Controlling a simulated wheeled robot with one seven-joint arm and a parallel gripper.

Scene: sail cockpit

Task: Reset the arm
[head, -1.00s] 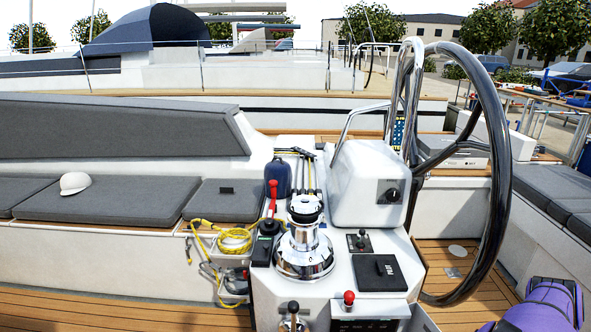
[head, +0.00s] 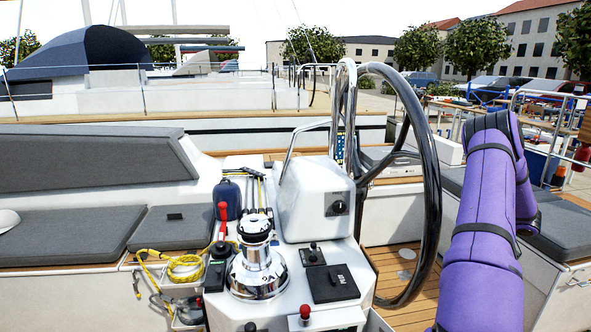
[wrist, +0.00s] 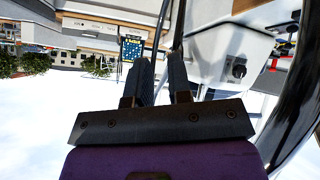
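My arm, in a purple sleeve, rises at the right of the head view, beside the steering wheel; its end is not visible there. My gripper (wrist: 159,82) shows in the wrist view, with two dark fingers standing apart and nothing seen between them. The wrist picture is upside down, with sky filling its lower part. The white steering pod (wrist: 232,50) and part of the dark wheel rim (wrist: 300,100) show to the right of the fingers.
The large steering wheel (head: 432,170) stands left of my arm. The console carries a chrome winch (head: 257,270), a white pod (head: 312,200) and a red-knobbed lever (head: 305,315). Yellow rope (head: 184,267) lies left. Grey cushions (head: 75,235) line the seats. Open air surrounds my raised arm.

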